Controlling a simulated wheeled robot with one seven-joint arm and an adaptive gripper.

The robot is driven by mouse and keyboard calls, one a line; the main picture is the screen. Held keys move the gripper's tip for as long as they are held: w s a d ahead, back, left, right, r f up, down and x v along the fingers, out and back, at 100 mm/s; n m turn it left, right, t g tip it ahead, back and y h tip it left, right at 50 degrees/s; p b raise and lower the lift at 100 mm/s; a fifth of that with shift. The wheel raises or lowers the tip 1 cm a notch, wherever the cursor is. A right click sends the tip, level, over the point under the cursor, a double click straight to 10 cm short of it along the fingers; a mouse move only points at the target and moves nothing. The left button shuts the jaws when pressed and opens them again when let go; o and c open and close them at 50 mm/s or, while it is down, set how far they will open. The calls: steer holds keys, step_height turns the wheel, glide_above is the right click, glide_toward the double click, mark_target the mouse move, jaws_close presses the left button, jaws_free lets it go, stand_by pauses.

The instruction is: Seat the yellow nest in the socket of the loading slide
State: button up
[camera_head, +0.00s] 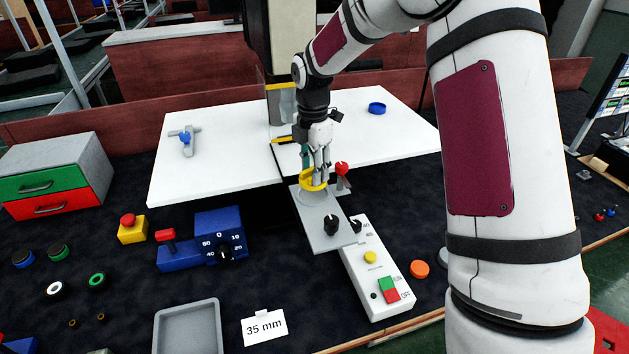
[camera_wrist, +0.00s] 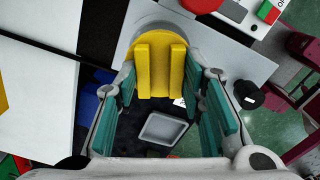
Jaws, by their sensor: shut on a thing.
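The yellow nest (camera_head: 309,186) is a round yellow piece at the upper end of the grey loading slide (camera_head: 322,235). In the wrist view the nest (camera_wrist: 153,78) shows two raised parallel bars, with the grey slide plate (camera_wrist: 192,27) behind it. My gripper (camera_head: 316,172) points down over the slide and is shut on the nest. Its teal finger pads (camera_wrist: 165,100) stand on either side of the nest in the wrist view. The socket is hidden under the nest and fingers, and I cannot tell whether the nest touches it.
A red knob (camera_head: 342,169) stands close right of my gripper. A black knob (camera_head: 331,225) stands on the slide. The control box (camera_head: 367,258) lies in front. A grey tray (camera_head: 188,328) lies front left.

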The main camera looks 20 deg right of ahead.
steer(key=shift+f+p, duration=0.3)
steer(key=shift+f, duration=1.75)
steer(key=shift+f, duration=0.15)
steer(key=o, duration=1.2)
